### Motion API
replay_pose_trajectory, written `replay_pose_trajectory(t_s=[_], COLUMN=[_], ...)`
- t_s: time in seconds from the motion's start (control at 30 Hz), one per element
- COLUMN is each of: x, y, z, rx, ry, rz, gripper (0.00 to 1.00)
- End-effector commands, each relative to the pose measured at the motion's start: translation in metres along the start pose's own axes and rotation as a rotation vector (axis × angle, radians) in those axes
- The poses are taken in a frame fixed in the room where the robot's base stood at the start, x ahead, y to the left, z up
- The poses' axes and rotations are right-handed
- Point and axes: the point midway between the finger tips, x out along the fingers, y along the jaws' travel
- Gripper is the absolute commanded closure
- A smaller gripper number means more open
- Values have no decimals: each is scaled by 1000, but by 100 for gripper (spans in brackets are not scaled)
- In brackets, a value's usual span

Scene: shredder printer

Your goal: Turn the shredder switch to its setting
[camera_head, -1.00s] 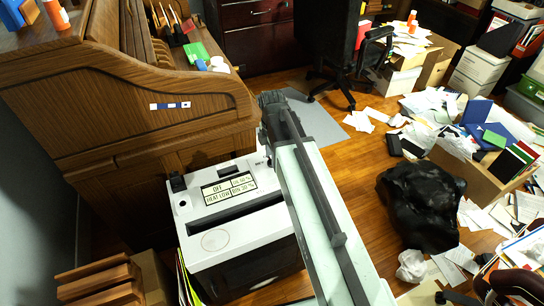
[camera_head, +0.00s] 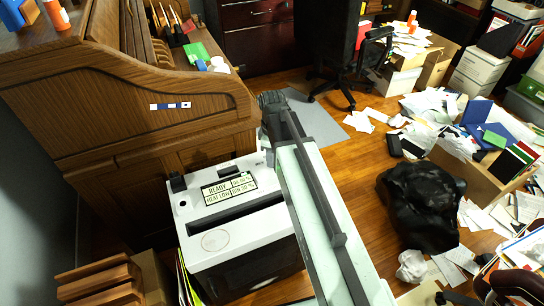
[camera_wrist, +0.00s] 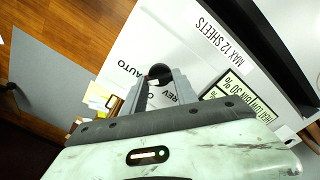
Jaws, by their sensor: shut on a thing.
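The shredder (camera_head: 235,245) stands beside the wooden desk, its white top facing up. Its display (camera_head: 229,188) reads READY and HEAT LOW in the head view. The wrist view shows the white shredder top (camera_wrist: 195,55) with the labels AUTO, REV and MAX 12 SHEETS. The switch's round black knob (camera_wrist: 160,72) sits among the AUTO and REV labels. My gripper (camera_wrist: 159,85) is shut on this knob, with one grey finger on each side. In the head view my arm hides the switch and fingertips.
The wooden roll-top desk (camera_head: 140,95) rises close to the shredder's left and back. A black bag (camera_head: 420,205) and scattered papers lie on the floor at right. An office chair (camera_head: 345,65) stands behind. Wood floor is open right of my arm.

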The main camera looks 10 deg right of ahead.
Motion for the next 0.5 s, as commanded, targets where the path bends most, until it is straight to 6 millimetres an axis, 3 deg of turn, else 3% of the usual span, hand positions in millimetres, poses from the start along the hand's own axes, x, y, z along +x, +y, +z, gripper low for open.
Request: replay_pose_trajectory(t_s=[0.5], x=[0], y=[0], z=[0], rx=[308], ry=[0], rz=[-1], gripper=[100])
